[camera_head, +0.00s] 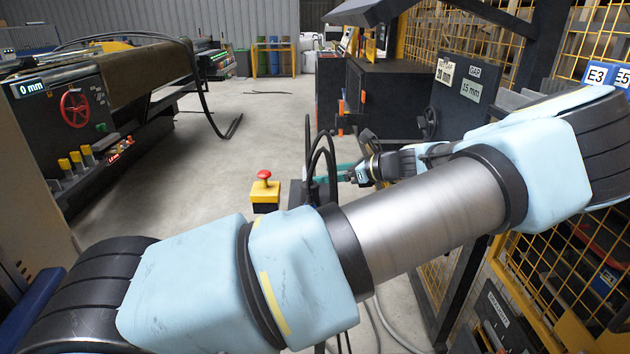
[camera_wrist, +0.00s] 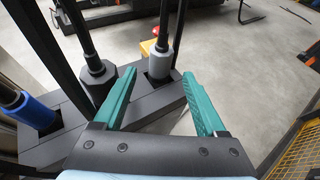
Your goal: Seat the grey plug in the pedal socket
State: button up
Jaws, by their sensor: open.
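In the wrist view the light grey plug (camera_wrist: 159,62) stands near the right end of a dark grey socket block (camera_wrist: 75,135), with a black cable rising from it. A dark square opening shows around its lower end; I cannot tell how deep it sits. My gripper (camera_wrist: 159,75) is open, its two teal fingers on either side of the grey plug in the picture, with no contact visible. In the head view my gripper (camera_head: 340,172) is small and partly hidden by cables, and the grey plug cannot be made out.
A black plug (camera_wrist: 98,78) and a blue plug (camera_wrist: 22,108) stand left of the grey one, with upright cables close to my left finger. A yellow box with a red button (camera_head: 264,190) stands beyond. Yellow mesh fencing (camera_head: 480,45) is at right.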

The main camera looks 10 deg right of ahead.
jog(key=v, duration=0.5)
jog(key=shift+s+d+b, duration=0.1)
jog(key=shift+b, duration=0.3)
jog(key=shift+r, duration=0.1)
